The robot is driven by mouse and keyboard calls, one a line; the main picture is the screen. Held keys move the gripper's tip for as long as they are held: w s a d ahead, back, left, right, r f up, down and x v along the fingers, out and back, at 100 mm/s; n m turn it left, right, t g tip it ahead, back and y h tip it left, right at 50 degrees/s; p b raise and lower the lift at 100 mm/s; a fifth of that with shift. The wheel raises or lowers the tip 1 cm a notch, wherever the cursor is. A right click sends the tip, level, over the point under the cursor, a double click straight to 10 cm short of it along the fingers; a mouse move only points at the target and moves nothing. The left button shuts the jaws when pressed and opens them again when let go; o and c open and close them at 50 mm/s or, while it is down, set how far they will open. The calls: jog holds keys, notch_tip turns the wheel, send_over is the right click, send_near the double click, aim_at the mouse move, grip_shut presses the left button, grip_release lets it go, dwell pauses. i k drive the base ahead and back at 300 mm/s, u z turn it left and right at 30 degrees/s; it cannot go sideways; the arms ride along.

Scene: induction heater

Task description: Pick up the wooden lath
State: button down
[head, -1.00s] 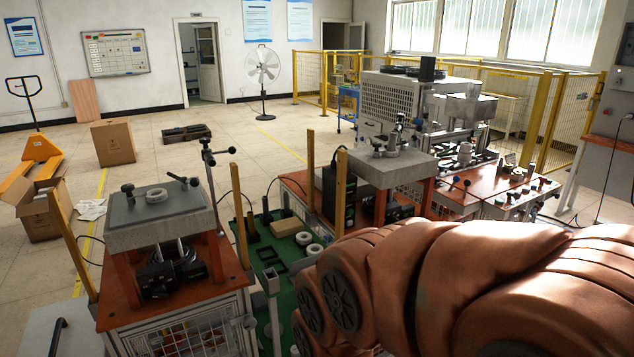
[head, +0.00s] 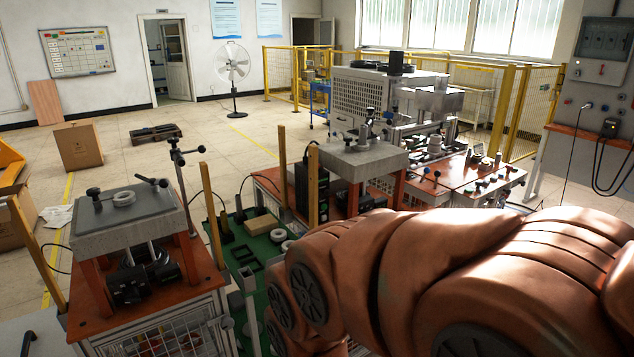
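Several thin upright wooden strips that look like laths stand at the work benches, and I cannot tell which one the task means. One (head: 38,255) is at the left bench's left corner, and another (head: 212,215) is at its right side. Two more, one farther (head: 282,160) and one nearer (head: 313,185), stand at the middle bench. All look upright and untouched in what shows. My copper-coloured arm fills the lower right. My gripper does not show, so its opening and contents are hidden.
The left bench (head: 195,318) with its grey-topped press (head: 90,228) stands close in front. A green mat (head: 243,277) with rings and a small box lies between the benches. Cartons (head: 78,146) stand at the left. Open floor (head: 190,172) lies behind, with a fan (head: 233,65) and yellow fencing (head: 510,105).

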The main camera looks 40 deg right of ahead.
aim_at(312, 149)
jog(key=z, duration=1.3)
jog(key=k, duration=0.3)
jog(key=u, duration=0.25)
